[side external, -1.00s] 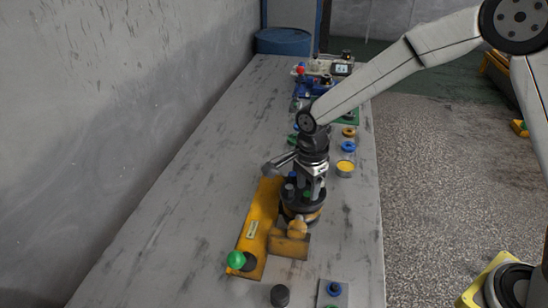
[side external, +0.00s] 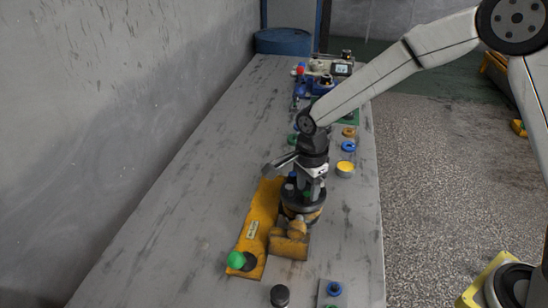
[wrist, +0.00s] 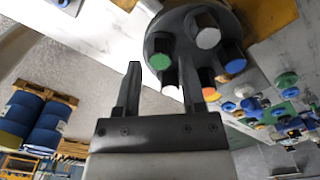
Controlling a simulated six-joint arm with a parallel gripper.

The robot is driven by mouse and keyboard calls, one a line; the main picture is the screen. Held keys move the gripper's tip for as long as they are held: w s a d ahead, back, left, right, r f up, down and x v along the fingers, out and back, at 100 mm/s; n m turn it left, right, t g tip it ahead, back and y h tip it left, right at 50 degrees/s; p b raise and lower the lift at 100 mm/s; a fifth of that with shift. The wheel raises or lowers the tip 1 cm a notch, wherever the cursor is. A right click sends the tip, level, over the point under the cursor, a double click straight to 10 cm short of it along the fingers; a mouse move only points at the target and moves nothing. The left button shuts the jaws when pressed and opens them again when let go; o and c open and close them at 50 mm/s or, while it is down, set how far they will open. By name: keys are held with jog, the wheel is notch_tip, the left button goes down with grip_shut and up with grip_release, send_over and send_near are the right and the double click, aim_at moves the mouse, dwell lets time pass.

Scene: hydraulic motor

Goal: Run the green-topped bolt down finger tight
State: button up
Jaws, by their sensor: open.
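The green-topped bolt (wrist: 161,61) stands in the round dark flange of the motor (wrist: 182,22). In the wrist view my gripper (wrist: 162,66) is open, with one finger on each side of the green top; I cannot tell whether either finger touches it. Bolts with white (wrist: 208,38), blue (wrist: 235,65) and orange (wrist: 207,92) tops stand around the same flange. In the side view my gripper (side external: 310,188) points down over the motor (side external: 303,208), and the green top (side external: 307,195) shows beside the fingers.
The motor sits by a yellow bracket (side external: 262,222) with a green knob (side external: 236,260). A yellow-topped tin (side external: 345,169) and a blue ring (side external: 348,147) lie behind it. A black knob (side external: 280,295) stands in front. The table's left side is clear.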

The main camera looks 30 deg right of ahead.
jog(key=shift+f, duration=1.4)
dwell(0.6)
jog(key=shift+r, duration=0.2)
dwell(0.5)
grip_shut()
jog(key=shift+m, duration=0.3)
jog(key=m, duration=0.3)
jog(key=shift+m, duration=0.3)
